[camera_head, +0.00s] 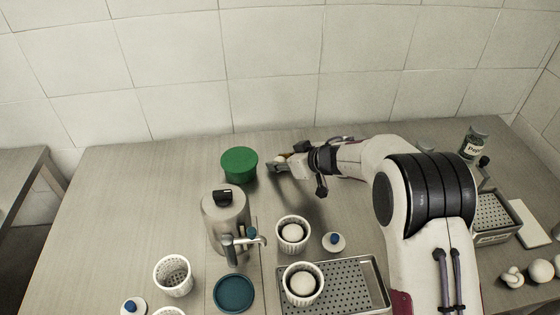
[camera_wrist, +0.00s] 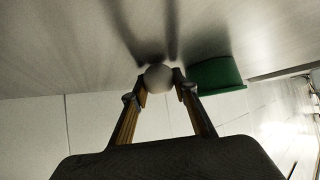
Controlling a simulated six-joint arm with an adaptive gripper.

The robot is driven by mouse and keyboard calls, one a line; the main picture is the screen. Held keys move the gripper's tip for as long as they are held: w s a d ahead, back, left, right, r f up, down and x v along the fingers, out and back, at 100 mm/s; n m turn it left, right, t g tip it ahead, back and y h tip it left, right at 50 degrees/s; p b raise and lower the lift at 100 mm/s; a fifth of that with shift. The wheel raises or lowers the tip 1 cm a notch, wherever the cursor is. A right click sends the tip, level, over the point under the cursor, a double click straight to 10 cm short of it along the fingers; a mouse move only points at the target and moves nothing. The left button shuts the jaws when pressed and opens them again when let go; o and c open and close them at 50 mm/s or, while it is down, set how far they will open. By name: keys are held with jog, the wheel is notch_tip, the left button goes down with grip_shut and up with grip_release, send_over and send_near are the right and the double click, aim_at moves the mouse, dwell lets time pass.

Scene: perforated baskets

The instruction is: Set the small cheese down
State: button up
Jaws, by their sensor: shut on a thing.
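The small cheese (camera_wrist: 158,76) is a round white ball between the fingertips in the wrist view. My gripper (camera_wrist: 161,88) is shut on it. In the head view my gripper (camera_head: 279,165) is over the back middle of the table, just right of a green round container, and the cheese (camera_head: 281,158) is mostly hidden by the fingers. Dark shadows fall on the table near the cheese. I cannot tell whether the cheese touches the tabletop.
The green container (camera_head: 239,164) stands close beside my gripper. A steel urn with a tap (camera_head: 225,220) stands in front. White perforated baskets with cheeses (camera_head: 293,248) and a perforated tray (camera_head: 345,290) are nearer the front. The back left table is clear.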

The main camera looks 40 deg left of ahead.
jog(key=o, duration=1.1)
jog(key=shift+f, duration=0.1)
jog(key=shift+r, duration=0.2)
jog(key=shift+v, duration=6)
